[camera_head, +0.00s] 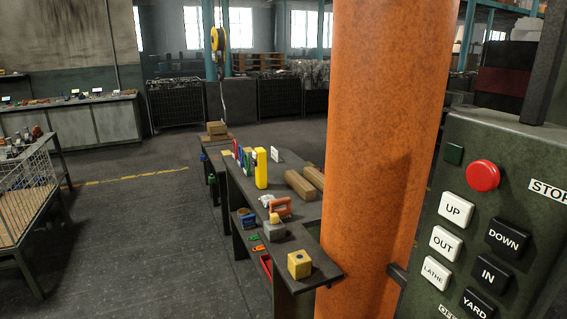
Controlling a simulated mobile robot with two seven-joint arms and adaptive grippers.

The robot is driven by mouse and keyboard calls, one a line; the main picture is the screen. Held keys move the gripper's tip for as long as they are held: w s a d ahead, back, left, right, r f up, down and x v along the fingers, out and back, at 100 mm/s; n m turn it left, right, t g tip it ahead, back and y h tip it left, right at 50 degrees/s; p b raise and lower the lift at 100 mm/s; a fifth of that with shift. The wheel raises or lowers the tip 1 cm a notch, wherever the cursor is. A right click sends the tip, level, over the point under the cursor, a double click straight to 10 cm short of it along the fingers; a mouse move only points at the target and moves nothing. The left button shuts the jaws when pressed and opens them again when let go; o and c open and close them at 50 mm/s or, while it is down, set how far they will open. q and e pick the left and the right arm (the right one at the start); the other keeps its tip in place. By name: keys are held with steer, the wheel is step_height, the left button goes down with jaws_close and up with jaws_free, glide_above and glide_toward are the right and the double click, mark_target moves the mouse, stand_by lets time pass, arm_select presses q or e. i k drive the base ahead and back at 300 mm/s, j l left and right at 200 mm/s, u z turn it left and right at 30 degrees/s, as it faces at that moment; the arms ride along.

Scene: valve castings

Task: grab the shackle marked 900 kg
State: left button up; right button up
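I cannot make out a shackle marked 900 kg in this head view, and no 900 kg marking is readable. A dark bench (312,243) stands left of the orange column, with many small items on it. Small green (254,237) and orange (258,248) pieces lie at its lower left part, too small to identify. An orange item (281,206) sits near a grey block (274,231). Neither of my grippers is in view.
A thick orange column (380,150) hides part of the bench's right side. A green control panel (500,210) with labelled buttons stands close at the right. A wire-sided cart (28,192) is at the left. The floor (130,240) between cart and bench is clear.

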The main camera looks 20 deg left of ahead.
mark_target(246, 169)
steer(key=i+j+u, duration=0.45)
steer(key=j, duration=0.25)
steer(key=i+j+u, duration=0.85)
steer(key=i+j, duration=0.15)
steer(key=i, duration=0.1)
